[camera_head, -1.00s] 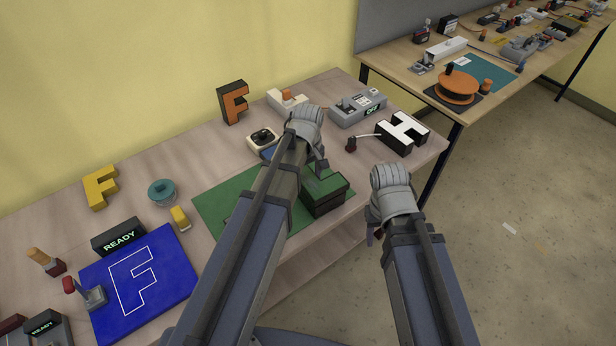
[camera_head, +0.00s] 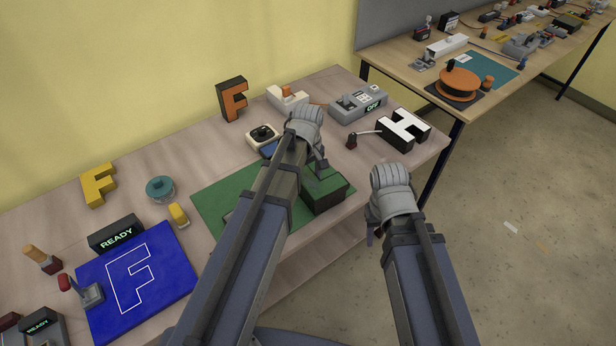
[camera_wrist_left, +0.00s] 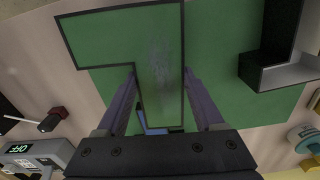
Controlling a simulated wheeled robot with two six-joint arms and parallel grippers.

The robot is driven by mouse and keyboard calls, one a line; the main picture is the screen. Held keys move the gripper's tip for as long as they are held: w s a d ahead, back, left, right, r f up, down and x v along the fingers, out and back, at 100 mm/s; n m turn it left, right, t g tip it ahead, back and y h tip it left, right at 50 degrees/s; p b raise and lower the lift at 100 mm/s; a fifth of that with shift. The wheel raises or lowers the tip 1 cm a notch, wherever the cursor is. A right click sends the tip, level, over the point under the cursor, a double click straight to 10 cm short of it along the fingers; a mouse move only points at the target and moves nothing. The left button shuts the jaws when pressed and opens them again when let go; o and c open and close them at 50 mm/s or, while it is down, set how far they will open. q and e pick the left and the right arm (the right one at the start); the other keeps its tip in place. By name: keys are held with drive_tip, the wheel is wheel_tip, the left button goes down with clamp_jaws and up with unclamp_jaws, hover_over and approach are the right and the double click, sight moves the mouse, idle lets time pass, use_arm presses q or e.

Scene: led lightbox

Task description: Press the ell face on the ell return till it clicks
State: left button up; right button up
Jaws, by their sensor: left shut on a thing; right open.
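The ell face (camera_wrist_left: 160,45), a green L with a dark rim, fills the upper middle of the left wrist view. My left gripper (camera_wrist_left: 163,90) is shut on its narrow leg, one finger on each side. In the head view it shows as a green block with dark sides (camera_head: 326,194), below my left gripper (camera_head: 321,168). I cannot tell whether it touches the mat. A dark, hollow L-shaped piece (camera_wrist_left: 265,72), seemingly the ell return, lies on the green mat; my left arm mostly hides it in the head view. My right gripper (camera_head: 371,236) is open and empty off the bench's front edge.
The green mat (camera_head: 215,200) lies mid-bench. Behind are an orange F (camera_head: 233,99), an OFF box (camera_head: 358,105) and a white H (camera_head: 404,130).

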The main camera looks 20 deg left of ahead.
sight(308, 179)
use_arm(q)
drive_tip(key=shift+f+b, duration=0.9)
drive_tip(key=shift+f, duration=0.1)
drive_tip(key=o, duration=1.5)
drive_tip(key=shift+c, duration=0.2)
drive_tip(key=shift+r, duration=0.15)
wheel_tip(308, 179, up, 8)
drive_tip(key=p, duration=0.8)
